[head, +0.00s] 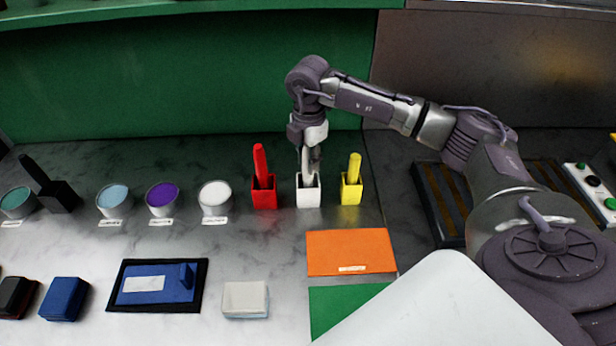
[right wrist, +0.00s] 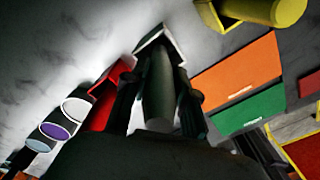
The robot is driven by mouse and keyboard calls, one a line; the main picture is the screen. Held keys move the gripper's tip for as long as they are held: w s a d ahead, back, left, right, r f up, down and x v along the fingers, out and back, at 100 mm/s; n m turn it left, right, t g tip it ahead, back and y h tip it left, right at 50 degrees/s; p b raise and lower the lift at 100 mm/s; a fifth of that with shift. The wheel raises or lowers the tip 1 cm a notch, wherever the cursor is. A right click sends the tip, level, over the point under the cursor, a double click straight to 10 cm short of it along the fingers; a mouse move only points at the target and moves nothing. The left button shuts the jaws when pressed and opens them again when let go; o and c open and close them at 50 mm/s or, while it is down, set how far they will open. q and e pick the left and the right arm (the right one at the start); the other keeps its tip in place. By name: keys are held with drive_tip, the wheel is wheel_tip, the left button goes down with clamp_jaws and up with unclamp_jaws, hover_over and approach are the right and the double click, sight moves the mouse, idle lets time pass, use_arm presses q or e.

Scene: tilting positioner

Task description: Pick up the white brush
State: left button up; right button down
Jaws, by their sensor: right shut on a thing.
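The white brush (head: 306,163) stands upright in the white square holder (head: 308,196) at the back middle of the table. My right gripper (head: 309,160) comes down from above and is shut on the upper part of the brush handle. In the right wrist view the brush (right wrist: 160,85) lies between the two fingers (right wrist: 158,100), its lower end in the white holder (right wrist: 158,40). The bristles are hidden inside the holder. My left gripper shows in neither view.
A red brush (head: 262,165) in its holder stands close left, a yellow brush (head: 354,168) in its holder close right. Paint cups, including a white one (head: 215,198), stand further left. An orange sheet (head: 350,252) lies in front. The green wall (head: 180,75) is behind.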

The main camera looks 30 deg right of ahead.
wheel_tip(320, 180, up, 9)
drive_tip(key=b, duration=0.2)
drive_tip(key=shift+r+b, duration=0.1)
drive_tip(key=shift+b, duration=0.2)
drive_tip(key=shift+r, duration=0.45)
idle(1.9)
